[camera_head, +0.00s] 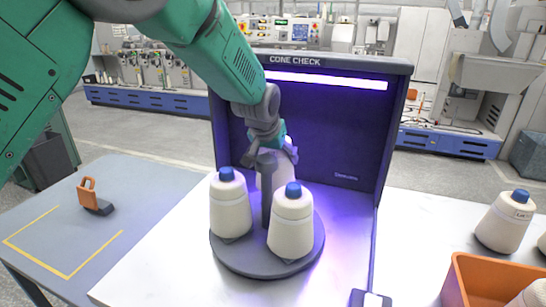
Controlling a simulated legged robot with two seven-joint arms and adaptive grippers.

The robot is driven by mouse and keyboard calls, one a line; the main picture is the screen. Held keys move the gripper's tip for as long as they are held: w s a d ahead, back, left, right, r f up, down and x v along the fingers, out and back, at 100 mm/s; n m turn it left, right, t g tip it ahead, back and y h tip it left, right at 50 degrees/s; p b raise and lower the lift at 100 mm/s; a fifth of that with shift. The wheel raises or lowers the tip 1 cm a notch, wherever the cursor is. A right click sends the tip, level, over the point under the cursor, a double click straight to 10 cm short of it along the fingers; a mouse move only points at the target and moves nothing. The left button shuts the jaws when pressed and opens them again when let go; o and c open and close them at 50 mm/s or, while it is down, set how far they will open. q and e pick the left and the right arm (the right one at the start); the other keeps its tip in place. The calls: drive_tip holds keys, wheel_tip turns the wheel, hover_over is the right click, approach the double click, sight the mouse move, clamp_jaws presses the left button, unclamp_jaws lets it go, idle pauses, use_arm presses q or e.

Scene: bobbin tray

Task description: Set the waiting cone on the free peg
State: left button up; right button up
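My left gripper (270,150) reaches from above over the back of a dark round turntable (240,262) inside the booth. Its fingers are spread on either side of the top of a cream cone (277,176) at the back. The cone's top is hidden, and I cannot tell if the fingers grip it. Two more cream cones with blue tips stand upright on the turntable, one at the left (230,207) and one at the front right (291,225). A dark central post (267,190) partly covers the back cone. No bare peg is clearly visible. My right gripper is not in view.
The dark "CONE CHECK" booth (345,150) has a back wall and right side wall. Right of it stand a blue-tipped cone (503,224) and an orange crate (468,275) holding cones. An orange-handled tool (92,198) lies on the left mat, near a yellow-marked area. A small dark box (370,299) sits in front.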

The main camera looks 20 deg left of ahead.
use_arm(q)
drive_tip(key=shift+s+d+f, duration=0.1)
drive_tip(key=shift+d, duration=1)
drive_tip(key=shift+a, duration=1)
drive_tip(key=shift+p, duration=0.35)
drive_tip(key=shift+d, duration=0.95)
drive_tip(key=shift+a, duration=0.6)
drive_tip(key=shift+a+p, duration=0.35)
drive_tip(key=shift+a, duration=0.2)
drive_tip(key=shift+d, duration=0.5)
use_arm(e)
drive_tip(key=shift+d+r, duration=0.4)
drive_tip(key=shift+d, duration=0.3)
use_arm(q)
drive_tip(key=shift+a, duration=0.1)
